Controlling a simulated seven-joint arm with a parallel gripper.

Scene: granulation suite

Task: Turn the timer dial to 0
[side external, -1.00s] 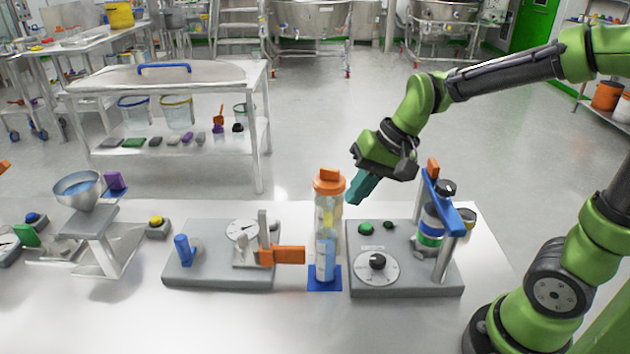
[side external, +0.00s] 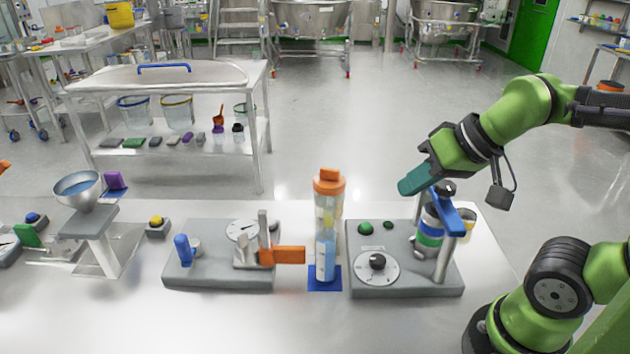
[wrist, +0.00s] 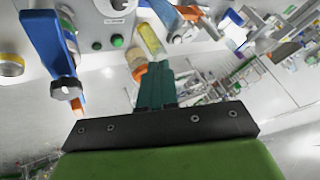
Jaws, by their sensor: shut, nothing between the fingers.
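The timer dial (side external: 377,262) is a black knob on a round white scale plate, at the front left of a grey base unit (side external: 405,290). Its scale marks are too small to read, so I cannot tell its setting. My gripper (side external: 402,190), with teal fingers, is shut and empty. It is above and behind the unit, up and to the right of the dial, and touches nothing. In the wrist view the shut teal fingers (wrist: 157,85) show at the centre; the dial is not clearly visible there.
The same unit carries a green button (side external: 365,228), a blue clamp arm (side external: 447,212) on a post and a banded bottle (side external: 429,238). A tall orange-capped cylinder (side external: 327,235) stands left of it on a blue pad. The table in front of the unit is clear.

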